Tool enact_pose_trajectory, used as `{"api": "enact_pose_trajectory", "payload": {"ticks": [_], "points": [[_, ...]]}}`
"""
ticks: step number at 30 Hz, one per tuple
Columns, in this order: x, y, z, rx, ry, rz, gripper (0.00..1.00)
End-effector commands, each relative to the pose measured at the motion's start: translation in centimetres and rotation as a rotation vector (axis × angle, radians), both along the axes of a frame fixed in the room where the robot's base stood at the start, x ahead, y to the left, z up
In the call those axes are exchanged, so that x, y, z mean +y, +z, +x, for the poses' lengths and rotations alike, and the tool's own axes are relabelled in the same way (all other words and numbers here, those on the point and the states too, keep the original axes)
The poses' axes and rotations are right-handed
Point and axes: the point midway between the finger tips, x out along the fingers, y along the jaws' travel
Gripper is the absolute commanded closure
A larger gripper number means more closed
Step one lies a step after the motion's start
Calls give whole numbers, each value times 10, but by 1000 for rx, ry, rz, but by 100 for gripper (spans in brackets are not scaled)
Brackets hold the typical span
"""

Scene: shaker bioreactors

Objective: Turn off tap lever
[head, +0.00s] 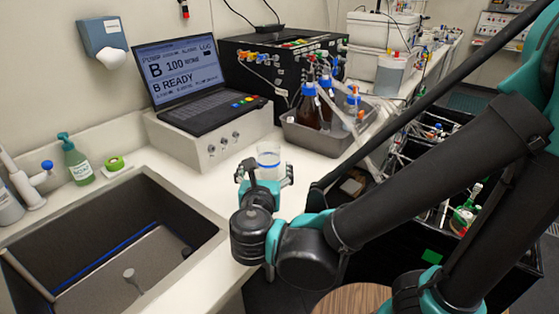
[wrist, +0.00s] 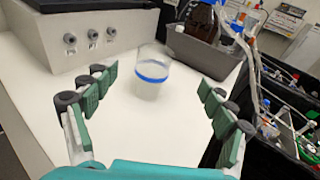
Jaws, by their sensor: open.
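The white tap (head: 22,182) stands at the far left behind the dark sink (head: 60,215). Its lever with a blue knob (head: 47,165) points to the right. I cannot tell from here whether water runs. My gripper (head: 264,172) is over the counter, well to the right of the tap and sink. It is open, with its fingers apart. A clear beaker with a blue band (head: 268,158) stands upright on the counter just beyond the fingers. In the wrist view the beaker (wrist: 151,77) shows between and beyond the open fingertips (wrist: 155,83). The tap is outside the wrist view.
A laptop (head: 190,85) rests on a white box (head: 205,141). A grey tray (head: 318,137) holds brown bottles. The counter between sink and beaker is clear.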

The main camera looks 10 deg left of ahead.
Motion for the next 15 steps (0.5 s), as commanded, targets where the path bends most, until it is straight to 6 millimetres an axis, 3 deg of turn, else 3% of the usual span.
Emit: {"api": "enact_pose_trajectory", "payload": {"ticks": [5,15], "points": [[3,-3,17,-1,-5,0,17],[13,-11,69,0,-5,1,17]]}}
